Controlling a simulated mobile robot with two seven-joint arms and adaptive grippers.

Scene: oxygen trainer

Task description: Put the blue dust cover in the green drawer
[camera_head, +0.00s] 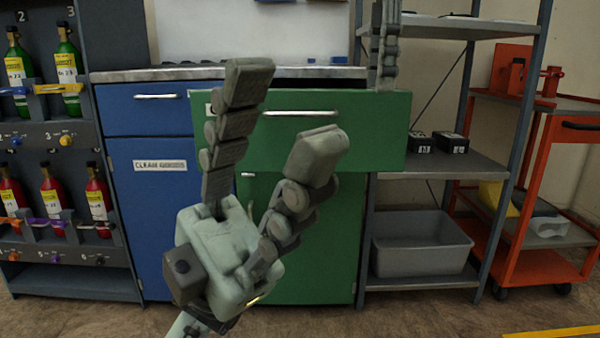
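The green drawer (365,130) is pulled out from the green cabinet under the worktop, with a dark gap above its front. Its inside is hidden behind the front panel. My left gripper (283,115) is open and empty, fingers pointing up, in front of the drawer and covering part of its front and handle. My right gripper (384,48) is at the top edge of the view, its lower part ending at the drawer front's top edge. It is cut off and seen edge-on, so its opening is unclear. I cannot make out a blue dust cover.
A blue cabinet (150,215) stands left of the green one. A rack of bottles (66,68) is at far left. A grey shelf unit (470,170) with a grey bin (420,242) and an orange cart (545,170) stand at right. Small blue items (340,60) lie on the worktop.

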